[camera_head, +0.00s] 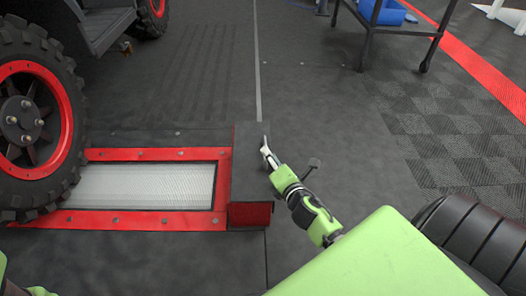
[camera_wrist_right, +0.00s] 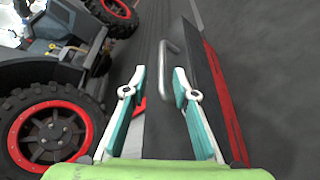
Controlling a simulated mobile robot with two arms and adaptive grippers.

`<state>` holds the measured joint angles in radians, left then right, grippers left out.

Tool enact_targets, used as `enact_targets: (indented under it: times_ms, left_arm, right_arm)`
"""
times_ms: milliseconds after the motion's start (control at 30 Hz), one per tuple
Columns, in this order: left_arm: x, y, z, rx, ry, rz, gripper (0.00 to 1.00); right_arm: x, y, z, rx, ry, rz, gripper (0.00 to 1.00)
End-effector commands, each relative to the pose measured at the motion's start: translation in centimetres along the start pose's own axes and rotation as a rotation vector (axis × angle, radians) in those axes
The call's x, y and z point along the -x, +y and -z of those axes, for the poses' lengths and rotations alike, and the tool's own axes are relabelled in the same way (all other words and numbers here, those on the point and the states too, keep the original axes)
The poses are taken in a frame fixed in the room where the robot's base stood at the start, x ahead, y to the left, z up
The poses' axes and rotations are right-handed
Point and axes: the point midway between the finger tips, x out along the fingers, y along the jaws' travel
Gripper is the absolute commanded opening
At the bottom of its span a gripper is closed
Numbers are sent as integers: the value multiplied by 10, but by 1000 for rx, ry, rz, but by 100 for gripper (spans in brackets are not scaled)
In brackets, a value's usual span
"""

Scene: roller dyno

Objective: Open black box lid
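The black box (camera_head: 248,158) is a long, narrow dark block with a red front end, at the right end of the red-framed roller plate. Its dark top and a red side also show in the right wrist view (camera_wrist_right: 205,70). A grey bar handle (camera_wrist_right: 172,62) shows there, just ahead of and partly between the fingertips. My right gripper (camera_head: 266,151) is at the box's right edge. In the wrist view its two fingers (camera_wrist_right: 160,76) are apart, and I see no firm grip on the handle. The lid looks closed.
A vehicle's black tyre with a red rim (camera_head: 28,118) stands left, by the roller plate (camera_head: 140,222). A dark cart (camera_head: 405,30) holding a blue bin (camera_head: 384,11) stands at the back right. The floor between box and cart is clear.

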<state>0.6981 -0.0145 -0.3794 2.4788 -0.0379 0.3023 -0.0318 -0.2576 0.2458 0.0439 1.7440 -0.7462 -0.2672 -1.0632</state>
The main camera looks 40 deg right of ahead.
Motion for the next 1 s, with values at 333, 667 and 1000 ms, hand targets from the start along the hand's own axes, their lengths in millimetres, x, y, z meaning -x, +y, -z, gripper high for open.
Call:
enact_targets:
  times_ms: [333,667,1000]
  left_arm:
    - [18,5,11,-1,10,-4,40]
    - [19,5,11,-1,9,-4,40]
    - [19,5,10,-1,9,-4,40]
  right_arm:
    - [-49,-2,1,0,0,0,26]
    - [-52,-1,1,0,1,1,26]
    - [-52,0,1,0,1,0,0]
